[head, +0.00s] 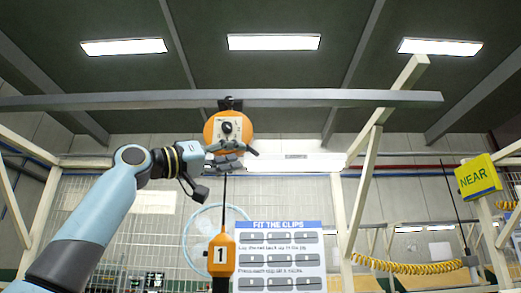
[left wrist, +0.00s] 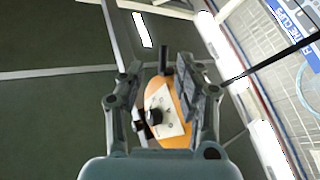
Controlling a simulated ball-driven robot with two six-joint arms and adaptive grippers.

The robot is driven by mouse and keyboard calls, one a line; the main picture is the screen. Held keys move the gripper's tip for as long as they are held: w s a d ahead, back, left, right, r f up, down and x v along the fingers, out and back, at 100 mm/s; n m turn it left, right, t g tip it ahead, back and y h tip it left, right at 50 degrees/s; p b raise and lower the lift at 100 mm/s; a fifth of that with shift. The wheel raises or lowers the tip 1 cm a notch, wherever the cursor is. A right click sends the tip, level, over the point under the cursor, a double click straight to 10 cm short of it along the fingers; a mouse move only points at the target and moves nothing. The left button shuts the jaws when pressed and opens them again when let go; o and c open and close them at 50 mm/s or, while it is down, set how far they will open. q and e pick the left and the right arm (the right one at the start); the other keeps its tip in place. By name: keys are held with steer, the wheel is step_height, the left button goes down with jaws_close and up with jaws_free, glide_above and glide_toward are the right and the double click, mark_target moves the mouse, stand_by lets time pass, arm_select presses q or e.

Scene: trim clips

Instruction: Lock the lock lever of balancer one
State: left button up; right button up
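Balancer one (head: 215,130) is an orange disc with a pale plate and a black knob, hanging under the grey overhead beam. My left gripper (head: 234,157) is at the disc's lower edge, just left of the lever tip. In the left wrist view the gripper (left wrist: 161,77) is open, with a finger on each side of the disc and lever. I cannot tell whether either finger touches. My right gripper is not in view.
An orange handle marked 1 (head: 221,255) hangs on a cable below the disc. A "FIT THE CLIPS" board (head: 286,224) stands behind it. The overhead beam (head: 330,98) runs across above, and a pale post (head: 346,235) stands to the right.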

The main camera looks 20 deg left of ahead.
mark_target(256, 154)
arm_select(q)
steer(key=p+x, duration=0.2)
steer(key=x, duration=0.5)
steer(key=shift+w+f, duration=0.15)
steer(key=shift+w+a, duration=0.1)
steer(key=shift+a, duration=0.05)
steer(key=shift+c, duration=0.2)
steer(key=c, duration=0.4)
jaws_close()
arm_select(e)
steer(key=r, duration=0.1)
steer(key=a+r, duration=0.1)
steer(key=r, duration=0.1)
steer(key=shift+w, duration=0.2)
